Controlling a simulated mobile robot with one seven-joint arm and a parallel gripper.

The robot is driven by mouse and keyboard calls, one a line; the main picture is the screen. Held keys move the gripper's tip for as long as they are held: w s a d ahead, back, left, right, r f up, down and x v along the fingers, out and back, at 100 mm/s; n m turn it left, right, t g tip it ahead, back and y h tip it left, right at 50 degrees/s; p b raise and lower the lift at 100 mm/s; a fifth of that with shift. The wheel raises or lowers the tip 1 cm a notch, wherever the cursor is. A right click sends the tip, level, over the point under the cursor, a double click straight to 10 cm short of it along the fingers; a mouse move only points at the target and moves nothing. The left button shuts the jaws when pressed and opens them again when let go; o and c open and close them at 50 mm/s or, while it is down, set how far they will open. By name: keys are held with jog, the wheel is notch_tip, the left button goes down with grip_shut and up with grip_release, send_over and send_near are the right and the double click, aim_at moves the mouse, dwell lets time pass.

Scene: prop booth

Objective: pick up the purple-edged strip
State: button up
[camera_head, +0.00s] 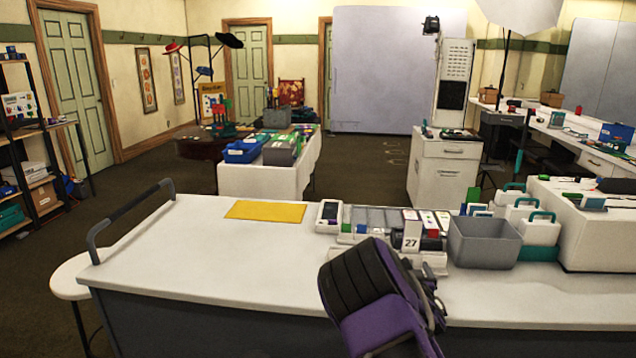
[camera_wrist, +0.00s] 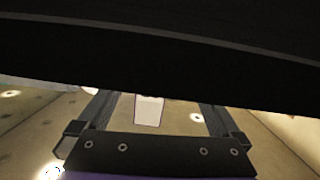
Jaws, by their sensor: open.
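I cannot make out a purple-edged strip for certain in either view. Several small cards (camera_head: 410,216) stand upright in a grey sectioned holder (camera_head: 372,218) on the white counter (camera_head: 190,250) in the head view, too small to tell their edges. My purple and black arm rises in front of the counter and hides part of it. My gripper (camera_wrist: 156,112) shows in the wrist view with its two dark fingers apart and nothing held between them. Behind the fingers are what look like ceiling lamps and a pale panel; a broad dark shape covers the top of that view.
A grey bin (camera_head: 484,241) stands right of the holder, beside a white card numbered 27 (camera_head: 411,240). A yellow mat (camera_head: 265,211) lies left of a small device (camera_head: 329,214). White cases with teal handles (camera_head: 540,230) stand farther right.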

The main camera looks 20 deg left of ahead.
jog(key=t, duration=0.2)
send_near(414, 226)
jog(key=w+r, duration=0.2)
jog(key=w, duration=0.3)
jog(key=shift+m, duration=0.3)
jog(key=w, duration=0.1)
jog(key=w+a+f, duration=0.1)
jog(key=w, duration=0.2)
jog(key=shift+a+f, duration=0.2)
jog(key=shift+f, duration=0.1)
jog(key=shift+w+a, duration=0.15)
jog(key=shift+w, duration=0.4)
jog(key=shift+c, duration=0.3)
grip_shut()
